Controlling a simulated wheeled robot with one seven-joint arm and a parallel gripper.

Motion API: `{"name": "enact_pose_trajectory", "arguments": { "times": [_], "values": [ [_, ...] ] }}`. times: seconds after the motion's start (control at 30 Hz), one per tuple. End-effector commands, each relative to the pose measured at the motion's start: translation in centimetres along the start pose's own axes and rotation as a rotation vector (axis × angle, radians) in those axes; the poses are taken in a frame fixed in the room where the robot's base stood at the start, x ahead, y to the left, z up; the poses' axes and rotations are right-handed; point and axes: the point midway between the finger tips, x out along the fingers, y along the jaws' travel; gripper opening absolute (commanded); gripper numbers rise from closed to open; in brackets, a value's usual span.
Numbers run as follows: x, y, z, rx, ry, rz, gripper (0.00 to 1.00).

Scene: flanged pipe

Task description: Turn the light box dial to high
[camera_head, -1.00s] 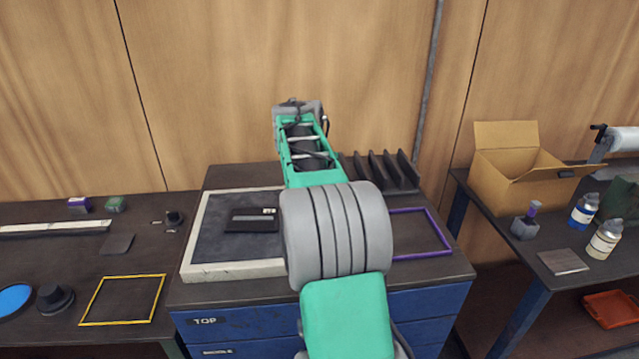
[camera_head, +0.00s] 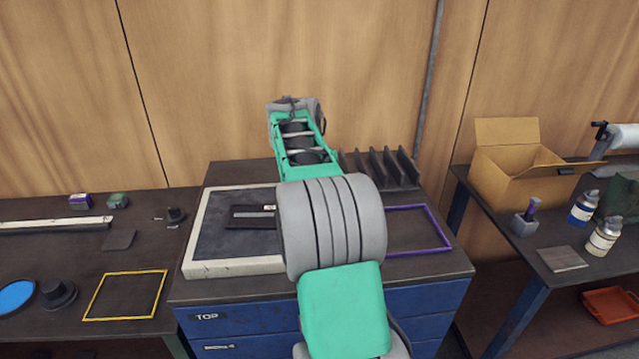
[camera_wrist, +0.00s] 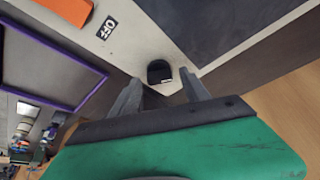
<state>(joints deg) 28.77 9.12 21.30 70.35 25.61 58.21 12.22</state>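The light box (camera_head: 232,267) is a pale frame around a dark panel on the blue drawer cabinet. It also fills the top of the wrist view (camera_wrist: 133,42). Its dial (camera_wrist: 158,71) is a small black knob on the pale frame, with a light mark at its lower edge. A black "OFF" label (camera_wrist: 107,27) is on the frame, to the upper left of the dial. My gripper (camera_wrist: 160,90) is open, with its fingertips apart on either side of the dial's near edge; I cannot tell whether they touch it. In the head view my arm hides dial and gripper.
A dark flat piece (camera_head: 250,217) lies on the light box panel. A purple frame (camera_head: 428,252) lies to its right, with a dark slotted rack (camera_head: 385,168) behind. An orange object (camera_wrist: 66,8) is close to the label. The wooden wall stands behind the cabinet.

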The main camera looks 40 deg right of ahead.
Motion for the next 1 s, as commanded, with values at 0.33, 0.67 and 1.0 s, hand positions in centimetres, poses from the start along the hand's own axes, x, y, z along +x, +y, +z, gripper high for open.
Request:
{"name": "enact_pose_trajectory", "arguments": {
  "times": [0.33,0.67,1.0],
  "values": [
    [-0.9,-0.1,-0.1,-0.001,0.003,-0.001,0.56],
    [-7.1,-0.1,-0.1,-0.001,0.002,-0.001,0.56],
    [-7.8,0.0,0.0,0.0,0.0,0.0,0.56]
  ]
}}
